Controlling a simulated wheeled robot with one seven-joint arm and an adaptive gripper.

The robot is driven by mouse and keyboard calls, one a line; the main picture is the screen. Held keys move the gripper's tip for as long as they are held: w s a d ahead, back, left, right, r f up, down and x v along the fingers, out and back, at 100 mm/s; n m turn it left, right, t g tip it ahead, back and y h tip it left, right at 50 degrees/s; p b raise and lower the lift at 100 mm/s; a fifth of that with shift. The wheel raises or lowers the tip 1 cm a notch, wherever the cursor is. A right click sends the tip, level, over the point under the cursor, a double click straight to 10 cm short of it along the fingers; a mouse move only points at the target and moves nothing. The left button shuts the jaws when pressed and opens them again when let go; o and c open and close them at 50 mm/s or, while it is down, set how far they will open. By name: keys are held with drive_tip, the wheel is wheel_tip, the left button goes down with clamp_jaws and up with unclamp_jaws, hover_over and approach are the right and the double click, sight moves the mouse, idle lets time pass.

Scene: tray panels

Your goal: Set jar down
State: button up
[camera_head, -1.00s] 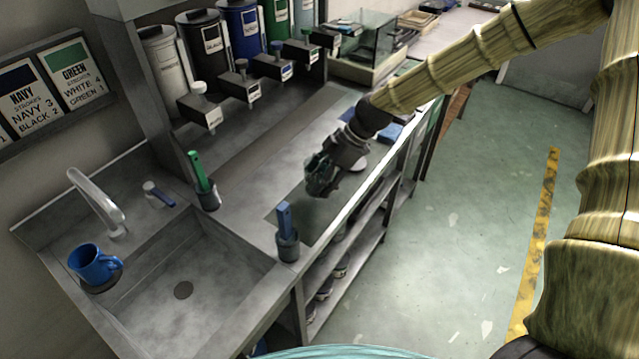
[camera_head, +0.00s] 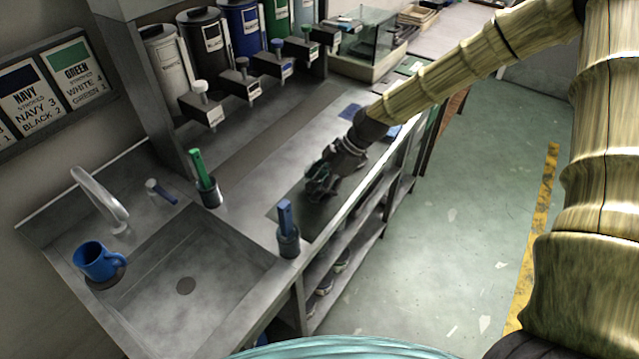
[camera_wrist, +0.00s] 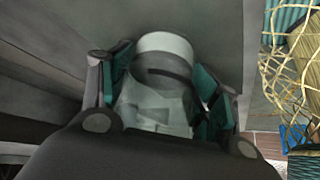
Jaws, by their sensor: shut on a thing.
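My gripper (camera_head: 318,183) is low over the steel counter, above or at the dark mat (camera_head: 325,215). In the wrist view my gripper (camera_wrist: 160,90) has its teal-padded fingers on both sides of a pale, translucent jar (camera_wrist: 155,110) with a whitish top end and a dark band. The gripper is shut on the jar. The jar is hidden behind the gripper in the head view. I cannot tell whether its base touches the mat.
A holder with a blue-handled tool (camera_head: 287,235) stands near the counter's front edge, and a green-handled one (camera_head: 205,180) stands farther back. Dispensers (camera_head: 243,85) line the back. The sink (camera_head: 190,290) and a blue mug (camera_head: 95,260) are at left. A glass case (camera_head: 370,40) stands beyond.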

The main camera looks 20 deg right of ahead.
drive_tip(key=o, duration=1.7)
drive_tip(key=shift+r, duration=0.2)
drive_tip(key=shift+b+v, duration=1.1)
drive_tip(key=shift+v, duration=4.85)
